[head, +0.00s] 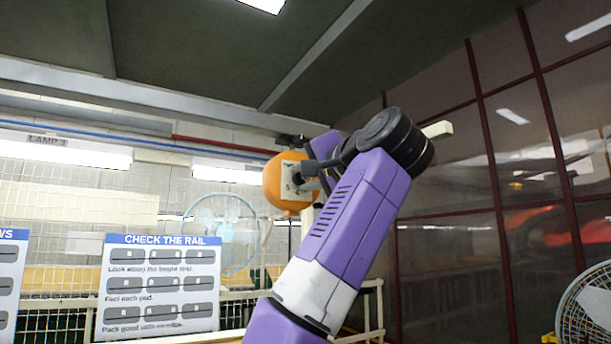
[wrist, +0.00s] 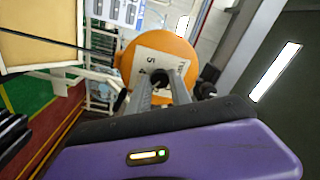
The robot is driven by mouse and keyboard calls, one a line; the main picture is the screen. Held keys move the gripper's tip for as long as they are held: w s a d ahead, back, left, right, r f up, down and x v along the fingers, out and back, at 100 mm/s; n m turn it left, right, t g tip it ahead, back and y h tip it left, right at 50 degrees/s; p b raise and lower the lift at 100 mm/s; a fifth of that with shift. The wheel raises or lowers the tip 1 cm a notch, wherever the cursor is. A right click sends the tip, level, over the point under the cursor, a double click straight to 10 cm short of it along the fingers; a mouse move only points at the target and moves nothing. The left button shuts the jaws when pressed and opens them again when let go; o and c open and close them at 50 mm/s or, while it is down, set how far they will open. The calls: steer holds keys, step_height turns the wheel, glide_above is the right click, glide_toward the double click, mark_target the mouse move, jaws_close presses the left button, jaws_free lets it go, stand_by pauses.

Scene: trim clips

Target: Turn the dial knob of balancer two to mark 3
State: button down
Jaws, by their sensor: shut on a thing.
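The balancer (head: 273,183) is a round orange body hanging below the ceiling beam, with a pale dial plate (head: 289,170) on its face. It also fills the upper middle of the wrist view (wrist: 133,58). There the plate (wrist: 147,66) shows the marks 5 and 4 and partly hidden lettering at its right. My gripper (wrist: 160,80) reaches the middle of the plate, its two fingers shut on the small dark dial knob (wrist: 160,75). The fingers hide most of the knob and part of the plate. I cannot tell which mark the knob points to.
A pale blue fan (head: 222,235) stands behind the balancer at the left. A "CHECK THE RAIL" board (head: 160,284) is at lower left. Another fan (head: 588,305) is at lower right. Dark glazed panels (head: 450,190) fill the right side. A grey beam (head: 130,92) runs overhead.

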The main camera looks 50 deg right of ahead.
steer(key=shift+f+m, duration=0.1)
steer(key=shift+m, duration=1)
steer(key=c, duration=1.2)
jaws_free()
steer(key=shift+o, duration=0.2)
steer(key=shift+s, duration=0.1)
steer(key=b+v, duration=0.2)
steer(key=v, duration=0.5)
steer(key=shift+s+b, duration=0.35)
steer(key=shift+a, duration=0.1)
